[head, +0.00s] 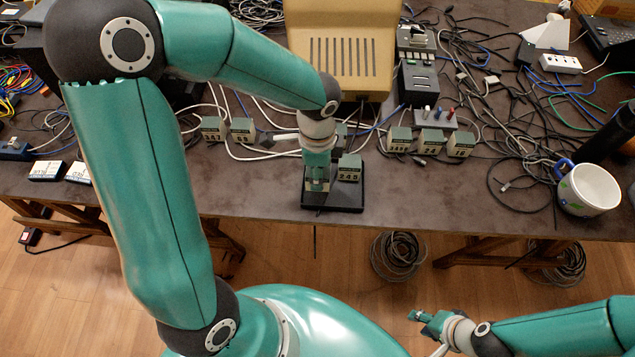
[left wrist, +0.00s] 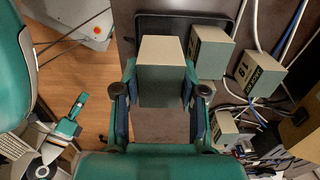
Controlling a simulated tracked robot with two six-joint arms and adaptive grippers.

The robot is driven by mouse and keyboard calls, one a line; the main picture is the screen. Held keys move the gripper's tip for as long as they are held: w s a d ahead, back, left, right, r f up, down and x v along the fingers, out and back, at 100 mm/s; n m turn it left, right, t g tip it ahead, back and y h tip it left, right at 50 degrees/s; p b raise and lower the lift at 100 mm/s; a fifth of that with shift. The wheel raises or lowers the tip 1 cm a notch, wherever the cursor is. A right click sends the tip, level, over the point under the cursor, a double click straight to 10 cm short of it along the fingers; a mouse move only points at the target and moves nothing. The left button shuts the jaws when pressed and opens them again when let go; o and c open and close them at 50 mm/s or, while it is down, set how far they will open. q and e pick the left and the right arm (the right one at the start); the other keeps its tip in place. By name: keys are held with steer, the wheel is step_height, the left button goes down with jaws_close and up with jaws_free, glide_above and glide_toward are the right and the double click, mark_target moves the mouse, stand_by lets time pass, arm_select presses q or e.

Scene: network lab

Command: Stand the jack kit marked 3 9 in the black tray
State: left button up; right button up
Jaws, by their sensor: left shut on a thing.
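My left gripper (head: 317,186) is shut on a cream-faced green jack kit (left wrist: 161,62) and holds it over the left part of the black tray (head: 347,203). The kit's label faces away, so I cannot read its mark. The arm mostly hides the kit in the head view. The tray also shows in the left wrist view (left wrist: 150,22). Another kit (head: 349,171), whose label seems to read 2 4 5, stands upright in the tray to the right of the held one. My right gripper (head: 424,318) is low over the floor, away from the table; its opening is unclear.
Kits stand at the left (head: 213,131) and in a row at the right (head: 430,143); one is partly hidden behind my left gripper. A beige device (head: 343,50) stands behind. Cables spread across the table. A mug (head: 588,190) is at the right, and the tray sits near the front edge.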

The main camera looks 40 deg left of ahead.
arm_select(q)
steer(key=shift+f+b, duration=0.3)
steer(key=shift+f, duration=2.15)
steer(key=shift+f, duration=0.2)
steer(key=o, duration=0.9)
steer(key=shift+r, duration=0.1)
steer(key=shift+r, duration=0.1)
steer(key=shift+r, duration=0.2)
step_height(320, 180, up, 12)
steer(key=shift+f+p, duration=0.15)
steer(key=shift+p, duration=0.5)
